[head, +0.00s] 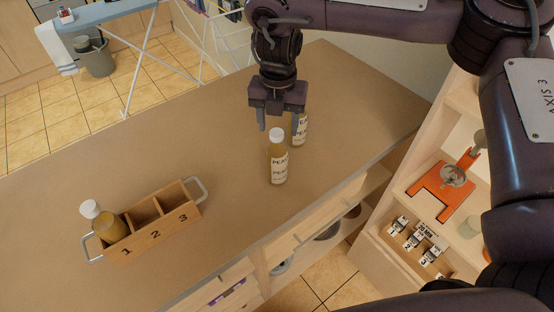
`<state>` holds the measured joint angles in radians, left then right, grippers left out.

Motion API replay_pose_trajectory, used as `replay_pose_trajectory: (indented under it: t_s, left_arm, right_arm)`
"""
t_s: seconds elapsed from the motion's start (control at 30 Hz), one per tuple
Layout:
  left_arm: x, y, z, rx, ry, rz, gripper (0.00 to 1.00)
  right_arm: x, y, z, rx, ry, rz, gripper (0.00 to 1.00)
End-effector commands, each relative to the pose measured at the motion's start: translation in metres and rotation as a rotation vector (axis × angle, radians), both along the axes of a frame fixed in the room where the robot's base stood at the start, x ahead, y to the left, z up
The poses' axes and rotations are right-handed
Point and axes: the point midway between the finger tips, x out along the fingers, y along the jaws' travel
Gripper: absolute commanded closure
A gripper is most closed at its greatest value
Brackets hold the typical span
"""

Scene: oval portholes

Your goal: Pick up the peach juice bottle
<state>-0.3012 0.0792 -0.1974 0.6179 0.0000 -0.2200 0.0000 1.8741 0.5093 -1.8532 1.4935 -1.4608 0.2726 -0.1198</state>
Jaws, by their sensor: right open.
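Two bottles with white labels stand upright on the brown counter. The nearer bottle (278,168) has a white cap and yellowish contents. The farther bottle (301,130) stands just behind it to the right, its top hidden by my gripper. Both labels show "PEA", with the rest turned away or too small, so I cannot tell which is peach. My right gripper (278,121) points down with its fingers apart, empty, by the tops of these bottles. One finger overlaps the farther bottle in the picture; I cannot tell whether it touches. My left gripper is out of view.
A wooden caddy (154,238) with metal handles and slots numbered 1, 2, 3 stands at left; slot 1 holds a white-capped bottle (106,224). The counter (190,150) between is clear. Shelves with an orange stand (443,190) and small labelled jars are at right.

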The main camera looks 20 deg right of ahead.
Motion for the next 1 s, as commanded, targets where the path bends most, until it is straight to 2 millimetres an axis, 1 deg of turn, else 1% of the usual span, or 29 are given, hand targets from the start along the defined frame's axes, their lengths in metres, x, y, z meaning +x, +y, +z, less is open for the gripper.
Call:
replay_pose_trajectory:
  t_s: [0.03, 0.1, 0.17, 0.27, 0.43, 0.5, 0.57, 0.9, 1.0]
  left_arm:
    - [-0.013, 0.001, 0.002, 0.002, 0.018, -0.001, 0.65]
    - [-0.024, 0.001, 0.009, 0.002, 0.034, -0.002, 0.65]
    - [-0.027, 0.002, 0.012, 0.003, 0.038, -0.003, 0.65]
    - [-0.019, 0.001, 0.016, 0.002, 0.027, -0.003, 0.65]
    - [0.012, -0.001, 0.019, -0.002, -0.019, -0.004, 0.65]
    - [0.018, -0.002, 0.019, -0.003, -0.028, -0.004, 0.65]
    - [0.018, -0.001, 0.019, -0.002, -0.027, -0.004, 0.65]
    - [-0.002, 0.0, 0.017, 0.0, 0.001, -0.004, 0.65]
    - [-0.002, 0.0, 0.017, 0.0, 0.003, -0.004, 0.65]
  right_arm:
    - [-0.002, 0.0, -0.007, 0.001, 0.006, -0.001, 0.45]
    - [-0.002, 0.0, -0.016, -0.002, 0.008, 0.0, 0.45]
    - [-0.002, 0.0, -0.025, -0.002, 0.005, 0.0, 0.45]
    - [-0.002, 0.0, -0.037, -0.002, 0.005, 0.0, 0.45]
    - [-0.001, 0.001, -0.044, 0.0, 0.0, -0.001, 0.45]
    - [-0.001, 0.001, -0.044, 0.0, 0.0, -0.001, 0.45]
    - [-0.001, 0.001, -0.044, 0.0, 0.0, -0.001, 0.45]
    - [-0.001, 0.001, -0.044, 0.0, 0.0, -0.001, 0.9]
    - [-0.001, 0.001, -0.044, 0.0, 0.0, 0.0, 1.0]
